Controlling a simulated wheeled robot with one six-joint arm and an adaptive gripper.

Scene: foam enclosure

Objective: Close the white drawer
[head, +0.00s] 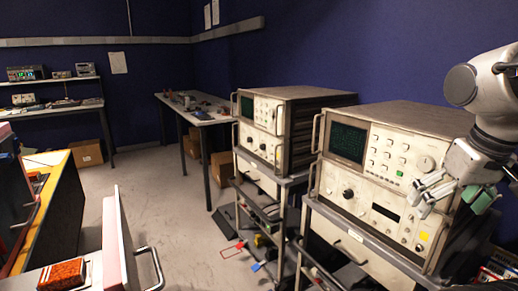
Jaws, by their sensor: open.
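The white drawer (122,245) is at the lower left and stands pulled out. Its front panel is upright, with a dark and metal bar handle (150,268) on its right face. A reddish-brown patterned box (62,274) lies inside, behind the front panel. The drawer's lower part is cut off by the picture's edge. My gripper (450,200) is at the right, in front of the right-hand instrument rack. It is open and empty, far from the drawer and to its right.
Two instrument racks (375,165) (280,120) on carts fill the right side. A yellow-edged bench (45,195) stands behind the drawer at left. Far tables (200,115) line the back, with cardboard boxes (86,152) below. Grey floor (165,205) between is largely clear.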

